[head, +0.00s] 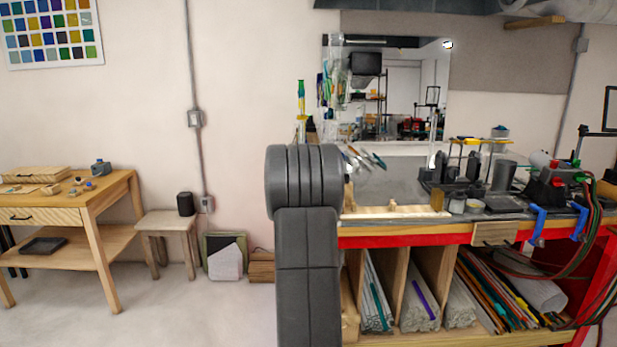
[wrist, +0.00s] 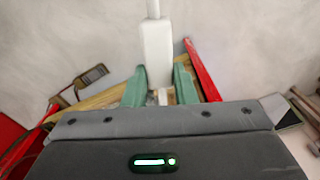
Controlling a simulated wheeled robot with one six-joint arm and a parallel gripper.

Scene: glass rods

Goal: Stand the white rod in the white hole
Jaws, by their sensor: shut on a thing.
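My gripper (wrist: 160,88) shows in the wrist view as two green fingers shut on a white rod (wrist: 157,50). The rod has a thick, square-edged white part between and above the fingers. A thinner white part continues to the top edge of the picture. In the head view my grey arm stands in front of the bench's left end, and I cannot make out my gripper or the held rod there. I cannot pick out the white hole in either view.
A cluttered workbench (head: 400,227) with a red rail stands at the right. A pale wooden strip (head: 395,212) lies near its front edge. Clamps, stands and a vise crowd its right side. A wooden table (head: 118,187) and stool (head: 168,218) stand left, with clear floor before them.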

